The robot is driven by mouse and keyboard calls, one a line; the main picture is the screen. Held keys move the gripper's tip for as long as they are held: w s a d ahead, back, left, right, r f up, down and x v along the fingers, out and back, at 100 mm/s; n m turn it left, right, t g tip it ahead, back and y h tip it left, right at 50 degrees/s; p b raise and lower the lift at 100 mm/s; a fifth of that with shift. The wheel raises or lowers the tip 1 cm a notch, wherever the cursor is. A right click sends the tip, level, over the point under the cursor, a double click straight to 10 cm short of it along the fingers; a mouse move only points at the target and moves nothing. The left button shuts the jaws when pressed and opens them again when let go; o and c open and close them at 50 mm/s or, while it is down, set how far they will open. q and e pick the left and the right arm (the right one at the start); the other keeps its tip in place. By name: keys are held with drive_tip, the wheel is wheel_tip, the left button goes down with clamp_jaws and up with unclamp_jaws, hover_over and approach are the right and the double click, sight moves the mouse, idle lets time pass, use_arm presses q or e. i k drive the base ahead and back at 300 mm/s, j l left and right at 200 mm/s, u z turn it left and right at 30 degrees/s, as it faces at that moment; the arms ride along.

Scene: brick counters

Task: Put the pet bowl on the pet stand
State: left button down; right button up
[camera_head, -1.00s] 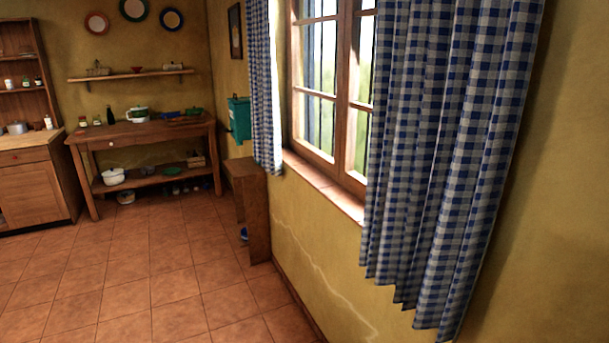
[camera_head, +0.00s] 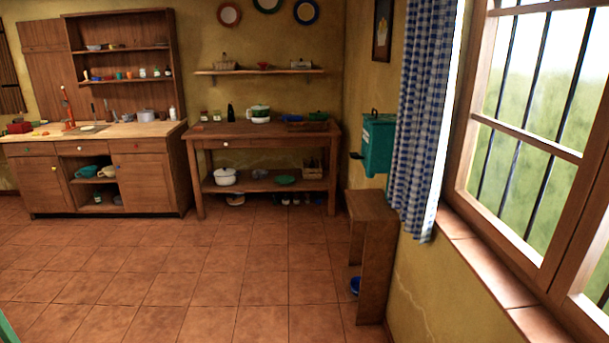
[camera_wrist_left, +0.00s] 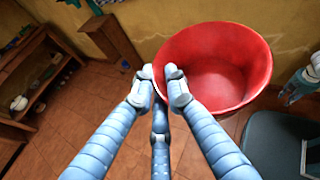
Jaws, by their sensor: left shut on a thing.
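A red pet bowl (camera_wrist_left: 212,65) is in the left wrist view, its open side facing the camera. My left gripper (camera_wrist_left: 164,82) is shut on its rim at the left side and holds it above the tiled floor. The bowl and left gripper are out of the head view. What looks like my right gripper (camera_wrist_left: 300,84) is at the right edge of the wrist view; its finger state is unclear. I cannot pick out the pet stand for certain. A wooden bench (camera_head: 374,208) stands against the right wall; it also shows in the wrist view (camera_wrist_left: 112,42).
A blue item (camera_head: 355,286) lies under the bench. A wooden table (camera_head: 262,130) with a lower shelf stands at the back wall, left of it a cupboard (camera_head: 148,180). A window (camera_head: 530,130) is on the right. The tiled floor (camera_head: 190,275) between is clear.

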sight(367, 203)
drive_tip(key=i+z, duration=0.1)
drive_tip(key=i, duration=0.85)
drive_tip(key=i+j+z, duration=0.1)
drive_tip(key=i, duration=0.8)
drive_tip(key=i+z, duration=0.3)
drive_tip(key=i+j+z, duration=0.15)
drive_tip(key=i+z, duration=0.15)
drive_tip(key=i, duration=0.2)
drive_tip(key=i+j+z, duration=0.3)
drive_tip(key=i+l, duration=0.4)
drive_tip(key=i, duration=0.15)
